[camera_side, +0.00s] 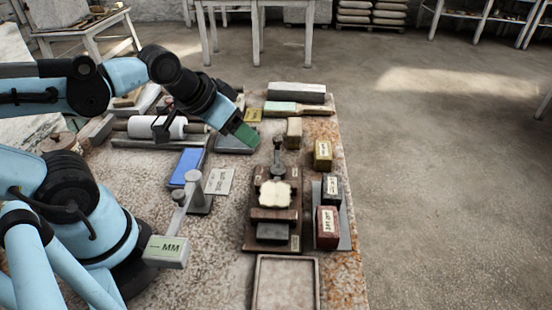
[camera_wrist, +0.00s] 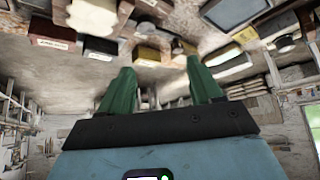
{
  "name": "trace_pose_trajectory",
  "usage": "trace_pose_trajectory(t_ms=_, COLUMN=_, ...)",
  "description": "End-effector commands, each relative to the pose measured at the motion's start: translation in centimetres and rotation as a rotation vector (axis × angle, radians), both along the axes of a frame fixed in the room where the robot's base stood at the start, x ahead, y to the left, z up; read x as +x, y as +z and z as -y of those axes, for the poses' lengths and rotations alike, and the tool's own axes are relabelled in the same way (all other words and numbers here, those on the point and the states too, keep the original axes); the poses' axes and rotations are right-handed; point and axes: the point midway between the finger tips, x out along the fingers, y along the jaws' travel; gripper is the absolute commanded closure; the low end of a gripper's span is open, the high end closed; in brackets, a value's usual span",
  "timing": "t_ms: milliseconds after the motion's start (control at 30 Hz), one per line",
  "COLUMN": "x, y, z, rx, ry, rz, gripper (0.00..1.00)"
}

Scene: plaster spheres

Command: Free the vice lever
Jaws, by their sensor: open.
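The vice (camera_side: 275,222) is a dark red-brown block on the table, with a pale scalloped plaster piece (camera_side: 276,193) on top. Its grey lever (camera_side: 278,160) stands roughly upright at the vice's far end, with a rounded knob on top. My gripper (camera_side: 246,134) has green fingers and hangs above the table, left of the lever and apart from it. In the wrist view my gripper (camera_wrist: 162,80) shows its two fingers spread with nothing between them.
A yellow box (camera_side: 323,154), a dark box (camera_side: 332,188) and a red box (camera_side: 327,227) stand right of the vice, near the table edge. A beige block (camera_side: 294,131) stands beyond the lever. A blue pad (camera_side: 187,167) and an MM-marked box (camera_side: 166,252) lie left.

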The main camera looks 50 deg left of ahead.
Motion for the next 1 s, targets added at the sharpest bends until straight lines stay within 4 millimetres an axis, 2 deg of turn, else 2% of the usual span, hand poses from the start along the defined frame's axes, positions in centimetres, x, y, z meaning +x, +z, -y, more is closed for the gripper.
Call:
trace_pose_trajectory(t_ms=33, x=0.1, y=0.1, z=0.0, rx=0.001, ry=-0.002, rz=-0.002, gripper=0.45)
trace_pose_trajectory(t_ms=67, x=0.2, y=0.1, z=0.0, rx=0.002, ry=-0.005, rz=-0.004, gripper=0.49)
trace_pose_trajectory(t_ms=267, x=1.7, y=1.2, z=-0.1, rx=0.022, ry=-0.056, rz=-0.044, gripper=0.80)
trace_pose_trajectory(t_ms=400, x=3.7, y=2.2, z=-0.3, rx=0.042, ry=-0.125, rz=-0.090, gripper=1.00)
trace_pose_trajectory(t_ms=700, x=8.5, y=3.2, z=-0.8, rx=0.070, ry=-0.297, rz=-0.180, gripper=1.00)
trace_pose_trajectory(t_ms=1000, x=13.1, y=2.5, z=-1.6, rx=0.077, ry=-0.470, rz=-0.242, gripper=1.00)
